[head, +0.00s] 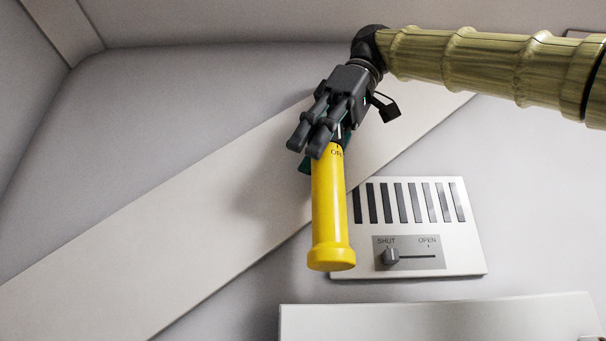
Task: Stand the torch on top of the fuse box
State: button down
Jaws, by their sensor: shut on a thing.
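The torch (329,215) is a yellow cylinder with a wider, flared end pointing down. It hangs nearly upright in the head view, in front of the wall. My gripper (323,150) is shut on its upper end, and the fingers hide that end. Part of some dark lettering shows just below the fingers. A white, flat-topped casing (430,318) at the bottom right may be the fuse box; only its upper part is in view. The torch's lower end is above the level of its top edge in the picture, near its left end, and apart from it.
A white vent panel (462,262) with dark slots and a slider marked SHUT and OPEN is on the wall right of the torch. The slider knob (391,257) is at the SHUT end. A pale diagonal board (160,265) crosses the wall behind. Open wall lies at left.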

jog(key=w+f, duration=0.1)
jog(key=w+a+f+p, duration=0.1)
jog(key=w+a+f, duration=0.1)
jog(key=shift+w+f+p, duration=0.2)
jog(key=shift+f+p, duration=0.15)
jog(key=shift+f, duration=0.05)
dwell(0.4)
jog(key=shift+a+f, duration=0.1)
jog(key=shift+a, duration=0.05)
jog(key=c, duration=1)
grip_release()
